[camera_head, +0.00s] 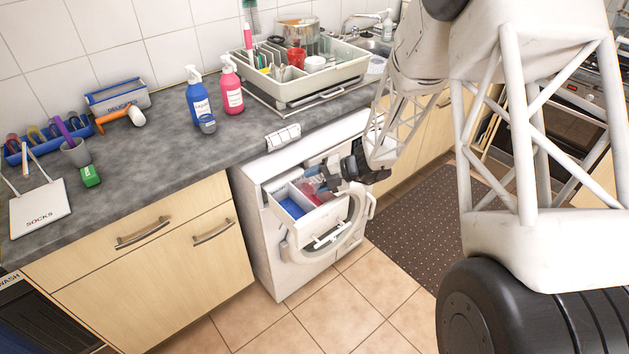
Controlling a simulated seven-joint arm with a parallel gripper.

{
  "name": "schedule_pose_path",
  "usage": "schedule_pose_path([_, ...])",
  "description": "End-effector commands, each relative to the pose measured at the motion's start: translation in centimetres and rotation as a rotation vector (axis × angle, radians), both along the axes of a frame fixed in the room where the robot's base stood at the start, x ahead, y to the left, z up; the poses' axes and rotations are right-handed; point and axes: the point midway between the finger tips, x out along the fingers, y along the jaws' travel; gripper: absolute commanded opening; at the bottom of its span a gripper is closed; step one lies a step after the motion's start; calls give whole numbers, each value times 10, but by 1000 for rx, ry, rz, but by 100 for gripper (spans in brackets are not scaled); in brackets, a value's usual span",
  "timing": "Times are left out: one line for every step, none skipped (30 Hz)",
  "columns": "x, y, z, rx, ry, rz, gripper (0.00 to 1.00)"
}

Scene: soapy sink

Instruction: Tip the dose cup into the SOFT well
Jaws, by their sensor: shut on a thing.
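My gripper (350,170) is at the open detergent drawer (322,218) of the white washing machine, over its right rear part. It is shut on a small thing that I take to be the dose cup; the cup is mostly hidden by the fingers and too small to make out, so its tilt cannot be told. The drawer has a blue well (292,207) at its left and a reddish patch (309,186) behind it, close to the gripper. Labels on the wells cannot be read, so I cannot tell which is SOFT.
The machine's round door (325,238) is below the drawer. On the counter above stand a blue bottle (200,102), a pink bottle (231,88) and a loaded dish rack (300,88). The tiled floor in front is clear.

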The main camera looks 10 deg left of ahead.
Motion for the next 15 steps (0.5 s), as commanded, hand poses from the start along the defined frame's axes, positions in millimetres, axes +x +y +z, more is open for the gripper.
schedule_pose_path([1,-1,-1,16,34,1,28])
schedule_pose_path([2,-1,-1,25,57,-1,28])
schedule_pose_path([3,-1,0,39,84,-1,28])
schedule_pose_path([4,-2,0,47,103,-2,28])
schedule_pose_path([4,-2,0,56,122,-2,28])
schedule_pose_path([5,-2,0,66,142,-1,28])
schedule_pose_path([5,-2,1,73,158,-1,28])
schedule_pose_path([5,-2,1,79,172,-1,28])
schedule_pose_path([5,-2,0,85,187,-2,28])
schedule_pose_path([5,-2,0,90,197,-1,28])
schedule_pose_path([5,-2,0,93,205,-1,28])
schedule_pose_path([5,-2,1,98,214,-1,28])
schedule_pose_path([5,-3,1,99,219,-1,28])
schedule_pose_path([6,-3,1,102,223,-1,28])
schedule_pose_path([6,-3,1,103,227,-1,28])
